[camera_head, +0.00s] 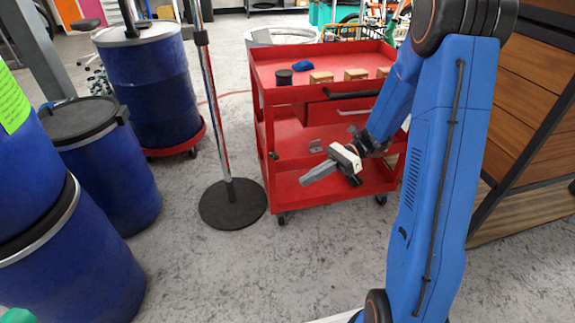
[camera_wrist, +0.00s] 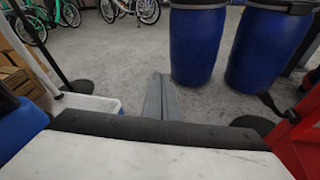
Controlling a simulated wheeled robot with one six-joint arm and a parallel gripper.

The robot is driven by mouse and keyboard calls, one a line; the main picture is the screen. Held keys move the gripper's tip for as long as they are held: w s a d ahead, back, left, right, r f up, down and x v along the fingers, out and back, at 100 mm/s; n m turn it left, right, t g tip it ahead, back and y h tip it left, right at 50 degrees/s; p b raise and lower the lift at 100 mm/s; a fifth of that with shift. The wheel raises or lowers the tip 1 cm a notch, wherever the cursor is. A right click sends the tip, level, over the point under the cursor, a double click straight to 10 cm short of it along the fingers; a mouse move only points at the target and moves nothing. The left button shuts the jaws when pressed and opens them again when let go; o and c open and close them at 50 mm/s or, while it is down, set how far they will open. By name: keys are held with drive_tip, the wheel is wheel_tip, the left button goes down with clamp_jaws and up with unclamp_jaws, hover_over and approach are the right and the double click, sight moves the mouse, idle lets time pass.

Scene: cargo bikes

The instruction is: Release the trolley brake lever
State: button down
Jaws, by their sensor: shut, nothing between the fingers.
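The red trolley (camera_head: 330,192) stands in the middle of the head view, with several open shelves and casters. In the wrist view, part of it (camera_wrist: 291,145) shows at the right edge. A small black lever-like piece (camera_head: 273,155) sticks out from its left front post; it looks like the brake lever, and a black lever (camera_wrist: 271,104) also shows beside the red trolley in the wrist view. My gripper (camera_head: 306,180) is shut and empty, in front of the lower shelves, right of the lever and apart from it. Its grey fingers (camera_wrist: 160,97) point over bare floor.
A chrome pole with a round black base (camera_head: 232,203) stands just left of the trolley. Blue drums (camera_head: 150,85) fill the left side. A cup (camera_head: 284,77), small boxes and a blue cloth lie on the trolley's top. Wooden drawers (camera_head: 535,80) stand right.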

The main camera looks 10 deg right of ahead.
drive_tip(key=w+d+f+m+t+y, duration=0.3)
drive_tip(key=w+d+f+m+t, duration=0.1)
drive_tip(key=w+f+m, duration=0.25)
drive_tip(key=w+d+f+m+t+y, duration=0.3)
drive_tip(key=w+d+f+m+t, duration=0.15)
drive_tip(key=w+f+m, duration=0.2)
drive_tip(key=w+r+x, duration=0.1)
drive_tip(key=x, duration=1.2)
drive_tip(key=shift+d+n, duration=0.25)
drive_tip(key=shift+n, duration=0.15)
drive_tip(key=shift+r, duration=0.2)
drive_tip(key=r+m, duration=0.1)
drive_tip(key=w+r+m+h, duration=0.1)
drive_tip(key=m, duration=0.1)
drive_tip(key=w+r+m+t, duration=0.1)
drive_tip(key=r, duration=0.1)
drive_tip(key=shift+w+m+h, duration=0.15)
drive_tip(key=shift+m+h, duration=0.15)
